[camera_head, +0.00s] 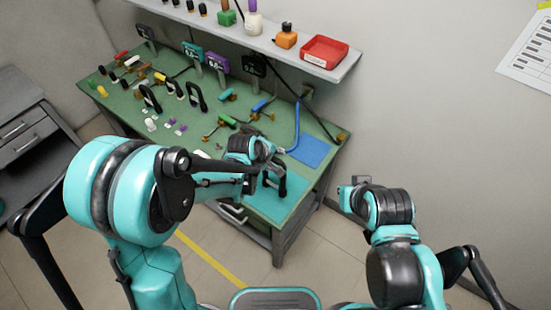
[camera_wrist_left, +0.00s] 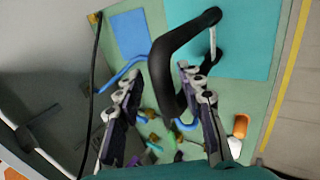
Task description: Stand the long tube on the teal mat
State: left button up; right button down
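The teal mat (camera_head: 266,205) lies on the near right part of the green table; it is also at the top of the left wrist view (camera_wrist_left: 245,45). A black bent tube (camera_head: 281,181), which I take for the long tube, appears to stand on this mat. In the left wrist view the tube (camera_wrist_left: 163,75) arches up between the fingers. My left gripper (camera_head: 262,150) is beside the tube, its fingers apart (camera_wrist_left: 165,110); no firm contact shows. My right gripper (camera_head: 352,188) is off the table's right side; its fingers are too small to read.
A blue mat (camera_head: 313,151) lies beside the teal one, with a blue curved tube (camera_head: 297,125) near it. Several black arches (camera_head: 196,97) and small parts crowd the far left. A shelf with a red tray (camera_head: 324,52) overhangs the back.

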pick_arm(q)
jog(key=shift+r, duration=0.35)
jog(key=p+v, duration=0.3)
jog(key=v, duration=0.9)
jog(key=s+a+r+m+y, duration=0.2)
jog(key=s+a+m, duration=0.3)
jog(key=s+a, duration=0.2)
jog(key=s+a+r+m+t+y, duration=0.1)
jog(key=s+a+r+m+y, duration=0.1)
jog(key=s+a+m, duration=0.3)
jog(key=s+a+r, duration=0.1)
jog(key=s+a, duration=0.1)
jog(key=shift+a+r+m+t, duration=0.3)
jog(key=shift+r+m, duration=0.05)
jog(key=shift+m, duration=0.05)
